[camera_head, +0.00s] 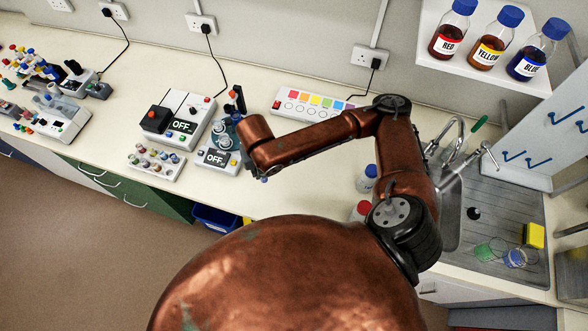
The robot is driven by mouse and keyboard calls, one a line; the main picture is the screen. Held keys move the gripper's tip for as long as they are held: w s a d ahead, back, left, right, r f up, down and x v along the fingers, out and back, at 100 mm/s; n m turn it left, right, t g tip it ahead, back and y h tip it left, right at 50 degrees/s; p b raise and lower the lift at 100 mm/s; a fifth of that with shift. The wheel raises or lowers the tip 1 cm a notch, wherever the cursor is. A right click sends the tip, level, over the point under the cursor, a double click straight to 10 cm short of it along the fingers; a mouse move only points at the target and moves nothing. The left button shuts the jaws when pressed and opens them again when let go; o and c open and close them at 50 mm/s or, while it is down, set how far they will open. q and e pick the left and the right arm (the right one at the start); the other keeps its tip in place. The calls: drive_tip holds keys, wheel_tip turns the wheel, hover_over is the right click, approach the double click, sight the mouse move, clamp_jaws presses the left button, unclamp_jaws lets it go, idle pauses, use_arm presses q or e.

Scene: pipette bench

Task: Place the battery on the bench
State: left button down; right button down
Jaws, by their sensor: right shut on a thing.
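My copper-coloured right arm reaches left across the bench (310,182). Its gripper (238,150) is at the arm's left end, over the bench by a grey device marked OFF (217,158). The wrist hides most of the gripper. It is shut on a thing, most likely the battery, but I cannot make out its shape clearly. I cannot tell whether that thing touches the device or the bench. No other battery can be made out. My left gripper is not in view.
A second OFF device (180,124) and a rack of small bottles (157,161) stand left of the gripper. A sink (452,215) is at the right. Bottles stand on the shelf (443,72). Bare bench lies around (290,195).

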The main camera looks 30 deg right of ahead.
drive_tip(key=w+d+f, duration=0.1)
drive_tip(key=d+f, duration=0.2)
drive_tip(key=d, duration=0.1)
drive_tip(key=d+f+p, duration=0.1)
drive_tip(key=d+f, duration=0.2)
drive_tip(key=d, duration=0.2)
drive_tip(key=w+d+f+p, duration=0.1)
drive_tip(key=d+f, duration=0.2)
drive_tip(key=d, duration=0.1)
drive_tip(key=shift+w+d+f, duration=0.2)
drive_tip(key=shift+w+f, duration=0.05)
drive_tip(key=shift+w, duration=0.1)
wheel_tip(320, 180, down, 4)
drive_tip(key=shift+d+r+p, duration=0.15)
drive_tip(key=shift+r+p, duration=0.1)
drive_tip(key=shift+p, duration=0.4)
drive_tip(key=c, duration=2.3)
unclamp_jaws()
drive_tip(key=shift+f, duration=0.15)
drive_tip(key=o, duration=0.5)
